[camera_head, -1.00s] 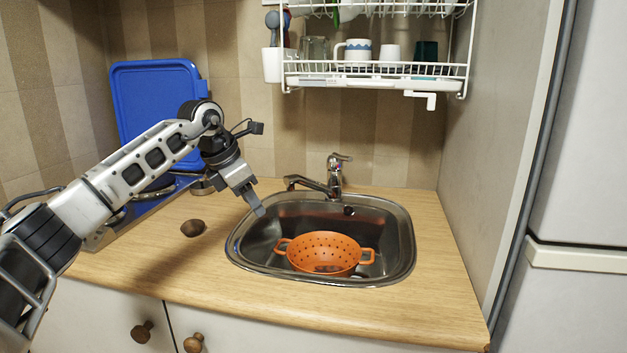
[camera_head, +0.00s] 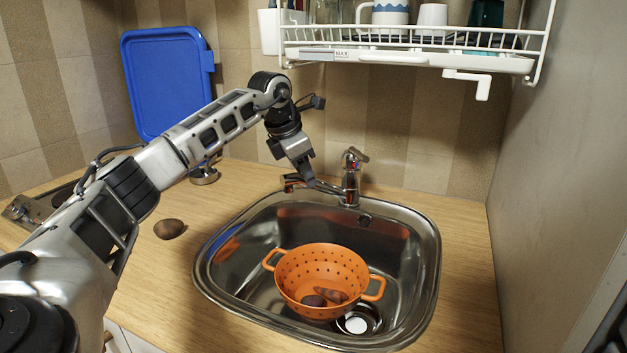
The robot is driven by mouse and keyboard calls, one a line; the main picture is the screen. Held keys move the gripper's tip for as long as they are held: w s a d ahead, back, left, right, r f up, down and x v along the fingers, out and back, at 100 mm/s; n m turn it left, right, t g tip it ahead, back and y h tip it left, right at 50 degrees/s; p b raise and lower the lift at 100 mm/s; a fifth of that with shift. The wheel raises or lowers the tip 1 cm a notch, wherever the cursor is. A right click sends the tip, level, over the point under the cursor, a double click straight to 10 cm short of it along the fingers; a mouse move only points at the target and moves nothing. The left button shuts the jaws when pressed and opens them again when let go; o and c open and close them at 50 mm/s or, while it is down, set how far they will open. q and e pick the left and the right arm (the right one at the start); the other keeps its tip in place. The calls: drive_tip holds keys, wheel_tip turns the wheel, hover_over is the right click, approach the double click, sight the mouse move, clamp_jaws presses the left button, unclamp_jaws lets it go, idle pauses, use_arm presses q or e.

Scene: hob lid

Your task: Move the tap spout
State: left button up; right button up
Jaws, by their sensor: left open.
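The chrome tap (camera_head: 351,180) stands at the back of the sink. Its spout (camera_head: 292,184) points left along the sink's rear rim. My left gripper (camera_head: 308,180) is at the spout, in front of and over part of its length. My right gripper is not in view.
An orange colander (camera_head: 322,270) with dark items sits in the steel sink (camera_head: 425,270). A white dish rack (camera_head: 400,57) hangs above the tap. A brown potato-like item (camera_head: 169,229) lies on the counter. A blue board (camera_head: 165,85) leans at the back left.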

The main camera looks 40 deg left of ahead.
sight(316, 188)
use_arm(q)
drive_tip(key=shift+x, duration=2.1)
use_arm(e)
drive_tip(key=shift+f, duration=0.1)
